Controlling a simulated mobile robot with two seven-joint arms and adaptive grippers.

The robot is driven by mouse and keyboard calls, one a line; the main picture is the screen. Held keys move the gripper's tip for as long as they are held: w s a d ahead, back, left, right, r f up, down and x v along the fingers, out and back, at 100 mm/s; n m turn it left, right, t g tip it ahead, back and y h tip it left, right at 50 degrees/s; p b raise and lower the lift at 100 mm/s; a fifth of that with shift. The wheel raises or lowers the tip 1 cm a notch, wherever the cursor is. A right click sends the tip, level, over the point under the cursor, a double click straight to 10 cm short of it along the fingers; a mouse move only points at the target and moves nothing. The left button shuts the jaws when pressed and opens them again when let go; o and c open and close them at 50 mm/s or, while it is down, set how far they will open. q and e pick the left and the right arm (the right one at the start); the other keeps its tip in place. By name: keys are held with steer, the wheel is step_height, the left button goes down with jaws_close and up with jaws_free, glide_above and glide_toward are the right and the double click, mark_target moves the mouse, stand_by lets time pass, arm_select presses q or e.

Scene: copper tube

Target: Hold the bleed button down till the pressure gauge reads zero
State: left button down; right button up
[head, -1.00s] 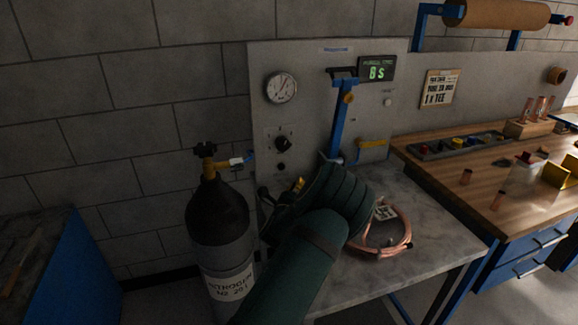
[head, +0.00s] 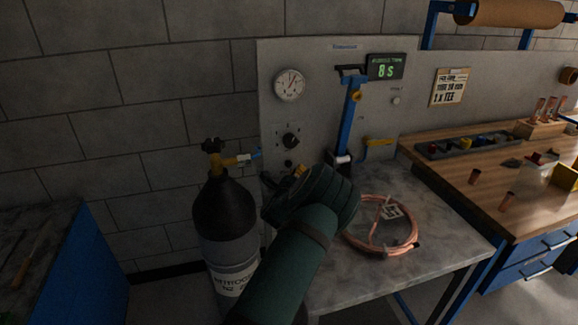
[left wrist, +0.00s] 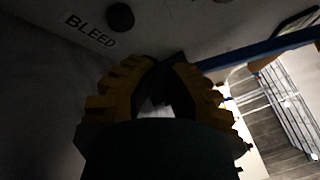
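The pressure gauge (head: 289,84) is a round white dial at the panel's upper left. Its needle points up and to the right; the figures are too small to read. Below it are a black knob (head: 291,141) and a small dark button (head: 288,163). In the left wrist view a dark round button (left wrist: 120,16) sits beside the BLEED label (left wrist: 88,30). My left gripper (head: 270,181) is just below the button in the head view, apart from it. Its yellow-sided fingers (left wrist: 164,62) meet at the tips in the wrist view, with nothing seen held. My right gripper is not in view.
A nitrogen cylinder (head: 225,215) stands left of the gripper. A copper coil (head: 382,226) lies on the grey bench (head: 425,210) to the right. A blue lever (head: 350,115) rises beside the knob. A wooden workbench (head: 470,155) stands farther right.

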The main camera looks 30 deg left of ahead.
arm_select(q)
steer(key=shift+w+a+b, duration=0.5)
steer(key=shift+w+a, duration=0.3)
steer(key=shift+a, duration=0.15)
stand_by(0.9)
steer(key=shift+w+a, duration=0.3)
steer(key=shift+a, duration=0.05)
steer(key=shift+w+a, duration=0.3)
steer(key=shift+a, duration=0.1)
stand_by(2.0)
steer(key=shift+d, duration=0.15)
stand_by(1.6)
steer(key=shift+s+d, duration=0.6)
steer(key=shift+s+d, duration=1.6)
steer(key=shift+d, duration=0.3)
